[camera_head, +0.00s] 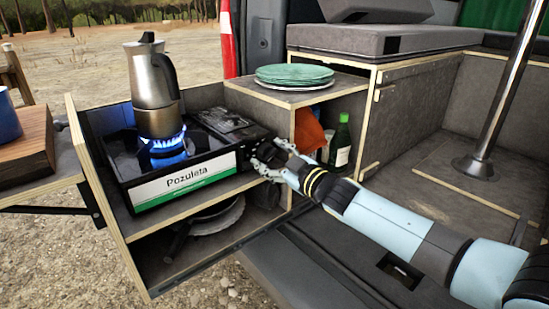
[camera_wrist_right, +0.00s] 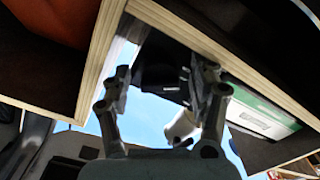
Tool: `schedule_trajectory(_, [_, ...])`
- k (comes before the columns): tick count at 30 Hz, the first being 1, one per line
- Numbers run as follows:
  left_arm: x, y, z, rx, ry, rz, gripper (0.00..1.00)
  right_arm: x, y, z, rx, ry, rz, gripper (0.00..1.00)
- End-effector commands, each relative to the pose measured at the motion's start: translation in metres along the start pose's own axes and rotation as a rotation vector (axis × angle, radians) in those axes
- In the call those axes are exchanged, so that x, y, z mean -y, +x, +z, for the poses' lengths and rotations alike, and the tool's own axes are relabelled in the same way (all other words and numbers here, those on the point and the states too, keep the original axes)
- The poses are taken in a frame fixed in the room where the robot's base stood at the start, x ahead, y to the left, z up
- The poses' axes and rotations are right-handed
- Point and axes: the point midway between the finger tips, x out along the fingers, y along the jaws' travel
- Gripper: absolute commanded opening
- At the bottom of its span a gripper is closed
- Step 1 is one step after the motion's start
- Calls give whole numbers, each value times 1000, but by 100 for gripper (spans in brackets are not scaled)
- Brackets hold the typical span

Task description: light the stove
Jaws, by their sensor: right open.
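The camping stove (camera_head: 183,180) sits in the pulled-out drawer, with a white and green "Pozuleta" label on its front. Blue flames (camera_head: 165,142) burn at its burner. A metal moka pot (camera_head: 152,82) with a black handle stands upright over the flames. My right gripper (camera_head: 266,157) is at the stove's right end, its jaws open. In the right wrist view, the open fingers (camera_wrist_right: 163,82) flank a dark part at the stove's end; I cannot tell whether they touch it. The stove's knob is not clearly visible. My left gripper is out of view.
Green plates (camera_head: 294,74) are stacked on the cabinet top right of the drawer. A green bottle (camera_head: 340,142) and an orange item (camera_head: 309,131) stand in the compartment below. A wooden block (camera_head: 27,148) and a blue mug (camera_head: 8,116) are at the left edge.

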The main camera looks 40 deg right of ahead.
Motion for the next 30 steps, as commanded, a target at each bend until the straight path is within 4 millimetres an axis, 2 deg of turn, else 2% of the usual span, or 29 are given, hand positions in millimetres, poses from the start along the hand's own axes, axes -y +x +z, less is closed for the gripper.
schedule_trajectory(5, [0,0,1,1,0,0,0,0,-16,1,2,0,-1,61])
schedule_trajectory(12, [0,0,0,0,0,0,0,1,-69,1,2,0,-4,61])
schedule_trajectory(18, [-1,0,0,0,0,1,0,1,-102,1,2,-2,-3,61])
schedule_trajectory(24, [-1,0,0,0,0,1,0,0,-118,0,0,0,-1,61])
schedule_trajectory(30, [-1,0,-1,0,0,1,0,0,-120,0,1,-1,0,61])
